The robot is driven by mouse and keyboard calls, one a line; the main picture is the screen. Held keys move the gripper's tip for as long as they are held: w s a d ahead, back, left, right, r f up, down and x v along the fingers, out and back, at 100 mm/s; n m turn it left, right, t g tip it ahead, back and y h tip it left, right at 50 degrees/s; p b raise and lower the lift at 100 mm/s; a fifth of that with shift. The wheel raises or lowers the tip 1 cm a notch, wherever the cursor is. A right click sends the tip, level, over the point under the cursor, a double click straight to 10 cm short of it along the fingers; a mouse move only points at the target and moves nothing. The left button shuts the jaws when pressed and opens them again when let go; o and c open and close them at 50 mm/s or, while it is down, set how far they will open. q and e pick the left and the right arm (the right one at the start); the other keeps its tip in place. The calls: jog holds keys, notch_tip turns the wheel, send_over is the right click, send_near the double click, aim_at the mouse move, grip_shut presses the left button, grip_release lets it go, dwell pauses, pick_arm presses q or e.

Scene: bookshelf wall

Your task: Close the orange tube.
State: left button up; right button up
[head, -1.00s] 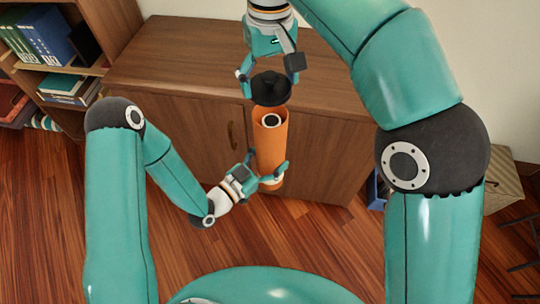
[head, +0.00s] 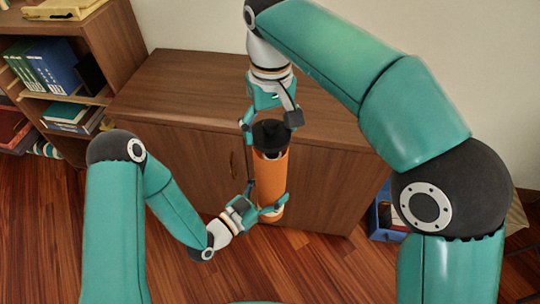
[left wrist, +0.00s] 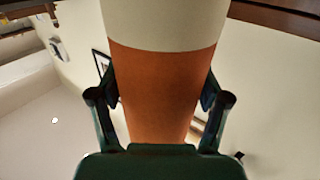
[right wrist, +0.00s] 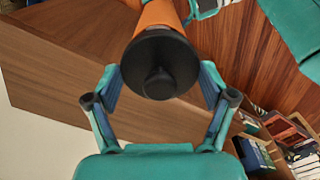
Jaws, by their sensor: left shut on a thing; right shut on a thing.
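The orange tube (head: 274,180) stands upright in front of the cabinet, held low down by my left gripper (head: 262,210). In the left wrist view the tube (left wrist: 160,90) fills the space between the fingers, with a pale band at one end. My right gripper (head: 270,122) comes from above and is shut on the black cap (head: 270,135). The cap is at the tube's mouth, lined up with it; a pale patch shows just below it, and I cannot tell whether it is seated. In the right wrist view the cap (right wrist: 158,65) hides the tube's end.
A brown wooden cabinet (head: 180,100) stands close behind the tube. A bookshelf (head: 115,60) with books is at the left. A blue crate (head: 385,220) is on the floor beside the cabinet's right side. Open wooden floor lies in front.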

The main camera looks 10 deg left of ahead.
dwell(0.3)
jog(key=shift+f, duration=0.9)
jog(key=shift+f, duration=0.6)
jog(key=o, duration=0.8)
jog(key=shift+w+r, duration=0.1)
jog(key=shift+r, duration=3.55)
